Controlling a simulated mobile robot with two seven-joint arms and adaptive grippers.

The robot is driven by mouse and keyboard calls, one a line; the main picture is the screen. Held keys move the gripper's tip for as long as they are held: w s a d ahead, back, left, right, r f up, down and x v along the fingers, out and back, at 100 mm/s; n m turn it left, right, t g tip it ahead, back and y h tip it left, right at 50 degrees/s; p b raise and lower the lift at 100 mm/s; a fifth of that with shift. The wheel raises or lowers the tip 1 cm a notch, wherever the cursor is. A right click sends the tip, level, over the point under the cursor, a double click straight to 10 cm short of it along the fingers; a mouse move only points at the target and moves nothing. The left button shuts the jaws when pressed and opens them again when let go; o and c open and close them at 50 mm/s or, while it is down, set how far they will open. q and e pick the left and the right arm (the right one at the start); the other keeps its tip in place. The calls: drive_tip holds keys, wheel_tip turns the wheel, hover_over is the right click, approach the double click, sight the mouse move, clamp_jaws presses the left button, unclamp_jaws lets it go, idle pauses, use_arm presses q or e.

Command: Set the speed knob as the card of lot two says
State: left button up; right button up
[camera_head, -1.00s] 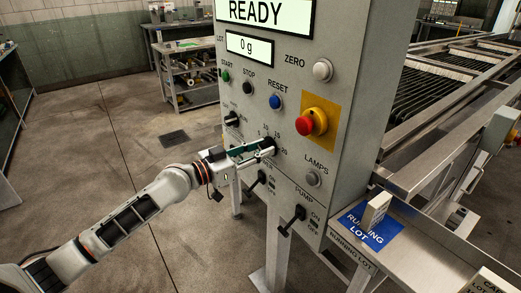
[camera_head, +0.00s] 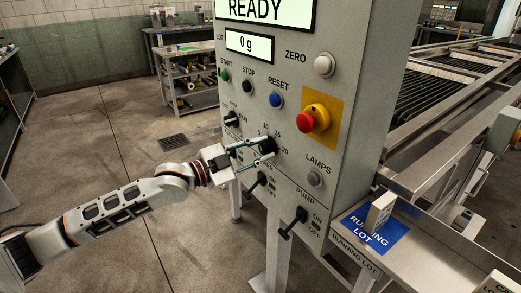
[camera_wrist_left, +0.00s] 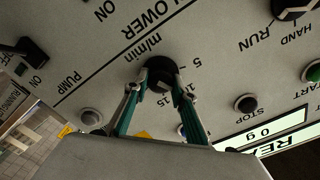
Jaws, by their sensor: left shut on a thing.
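The speed knob (camera_head: 268,146) is a black round knob on the grey panel, with a scale around it. In the left wrist view, the knob (camera_wrist_left: 161,74) sits under the label m/min with the figures 5 and 15 showing. My left gripper (camera_head: 264,151) is shut on it, one green-sided finger on each side; the left wrist view shows the fingertips (camera_wrist_left: 156,88) at the knob. Its pointer cannot be made out. A pale card or block (camera_head: 380,211) stands on the blue running lot mat (camera_head: 361,236); its text is unreadable. My right gripper is not in view.
The panel (camera_head: 350,120) also carries a red emergency button (camera_head: 307,122), a blue reset button (camera_head: 275,100), a hand/run selector (camera_head: 231,119) and a pump switch (camera_head: 294,222). The display reads READY and 0 g. Open floor lies left.

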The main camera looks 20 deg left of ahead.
use_arm(q)
drive_tip(key=m+p, duration=0.1)
drive_tip(key=m, duration=0.3)
drive_tip(key=shift+m+p, duration=0.3)
drive_tip(key=m+p, duration=0.1)
drive_tip(key=m, duration=0.5)
drive_tip(key=shift+d+f+p, duration=0.1)
drive_tip(key=shift+f+p, duration=0.05)
drive_tip(key=shift+p, duration=0.15)
drive_tip(key=o, duration=1.1)
drive_tip(key=shift+s+a+f, duration=0.1)
drive_tip(key=shift+s+a, duration=0.25)
drive_tip(key=v, duration=1.1)
